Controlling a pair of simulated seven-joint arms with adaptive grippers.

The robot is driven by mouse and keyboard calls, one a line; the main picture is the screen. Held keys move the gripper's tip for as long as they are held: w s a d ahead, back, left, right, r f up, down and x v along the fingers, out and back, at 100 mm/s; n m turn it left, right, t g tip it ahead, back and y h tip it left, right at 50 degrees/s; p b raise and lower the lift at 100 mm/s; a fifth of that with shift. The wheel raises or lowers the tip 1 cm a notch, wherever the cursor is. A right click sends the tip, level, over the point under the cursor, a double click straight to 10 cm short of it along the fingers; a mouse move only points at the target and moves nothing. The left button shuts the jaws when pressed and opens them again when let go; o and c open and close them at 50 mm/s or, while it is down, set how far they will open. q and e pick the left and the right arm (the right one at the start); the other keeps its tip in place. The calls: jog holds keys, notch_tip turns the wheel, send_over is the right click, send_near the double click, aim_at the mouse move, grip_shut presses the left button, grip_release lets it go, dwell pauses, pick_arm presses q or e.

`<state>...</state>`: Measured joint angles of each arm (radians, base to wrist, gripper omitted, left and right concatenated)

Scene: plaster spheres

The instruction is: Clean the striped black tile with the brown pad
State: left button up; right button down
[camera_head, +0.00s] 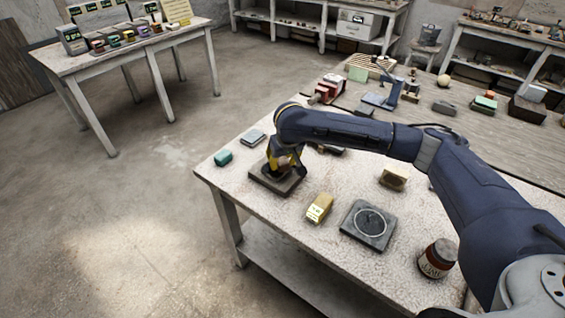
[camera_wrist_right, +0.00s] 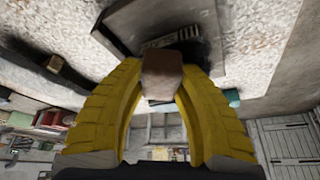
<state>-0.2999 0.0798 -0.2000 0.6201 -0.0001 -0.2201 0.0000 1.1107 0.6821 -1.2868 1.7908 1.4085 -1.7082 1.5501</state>
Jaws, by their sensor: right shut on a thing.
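The black tile (camera_head: 285,187) lies near the far left corner of the white worktable. In the right wrist view the tile (camera_wrist_right: 132,22) carries a pale striped patch (camera_wrist_right: 168,41) with a dark smudge around it. My right gripper (camera_head: 283,162) is over the tile, its yellow fingers pointing down. It is shut on the brown pad (camera_wrist_right: 161,74), which sits between the fingertips in the wrist view. The pad's far end is at the tile's face; whether it touches I cannot tell. The gripper hides part of the tile in the head view. My left gripper is not in view.
A teal block (camera_head: 222,158) and a grey slab (camera_head: 253,138) lie beside the tile. A yellow block (camera_head: 319,208), a dark tile with a ring (camera_head: 368,224), a tan block (camera_head: 394,178) and a brown jar (camera_head: 437,258) stand to the right. My right arm crosses above the table.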

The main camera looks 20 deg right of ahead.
jog(key=shift+w, duration=0.65)
jog(key=shift+r, duration=0.1)
jog(key=shift+s+r, duration=0.7)
jog(key=shift+s, duration=0.15)
jog(key=shift+r, duration=1.2)
jog(key=shift+r, duration=2)
